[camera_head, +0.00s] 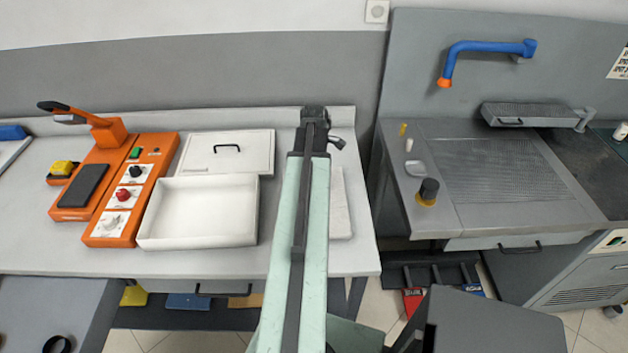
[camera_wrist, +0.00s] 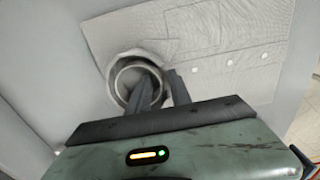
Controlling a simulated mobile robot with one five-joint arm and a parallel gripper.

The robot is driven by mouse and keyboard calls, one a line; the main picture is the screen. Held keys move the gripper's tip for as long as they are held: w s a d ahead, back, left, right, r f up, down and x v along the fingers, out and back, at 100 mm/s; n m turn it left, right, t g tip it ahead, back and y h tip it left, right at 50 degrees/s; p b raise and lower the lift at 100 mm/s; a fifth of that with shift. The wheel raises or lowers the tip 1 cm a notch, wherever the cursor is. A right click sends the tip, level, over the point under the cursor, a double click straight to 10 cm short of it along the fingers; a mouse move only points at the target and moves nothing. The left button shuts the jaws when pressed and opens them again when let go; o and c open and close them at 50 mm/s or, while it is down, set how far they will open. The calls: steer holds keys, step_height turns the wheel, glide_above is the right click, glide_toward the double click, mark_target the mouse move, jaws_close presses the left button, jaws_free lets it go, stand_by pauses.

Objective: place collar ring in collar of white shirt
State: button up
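The white shirt (camera_wrist: 225,50) lies flat, with a row of pale buttons, in the wrist view. In the head view, a pale strip of it (camera_head: 340,205) shows on the counter right of my arm. A round collar opening with a pale, ring-like rim (camera_wrist: 124,65) stands at the shirt's left end. I cannot tell clearly where the collar ends and a collar ring begins. My gripper (camera_wrist: 160,77) has its dark fingers apart, the left one over the round opening and the right one beside its rim. In the head view, my gripper (camera_head: 314,118) is mostly hidden.
An orange machine (camera_head: 115,190), a white open box (camera_head: 200,240) and its lid (camera_head: 250,150) are left of my arm. A black ring (camera_head: 57,345) lies on the grey surface at lower left. A grey spotting table (camera_head: 490,210) stands right, beyond a gap.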

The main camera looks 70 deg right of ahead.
step_height(320, 180, up, 12)
steer(key=p, duration=1.2)
steer(key=shift+r, duration=0.15)
steer(key=w+a+m, duration=0.2)
steer(key=w+a, duration=2.2)
steer(key=w, duration=0.4)
steer(key=w+a+m, duration=0.1)
steer(key=w+a, duration=0.2)
steer(key=a, duration=1.4)
steer(key=w+a+m, duration=0.1)
steer(key=w+a, duration=0.3)
steer(key=a, duration=1.3)
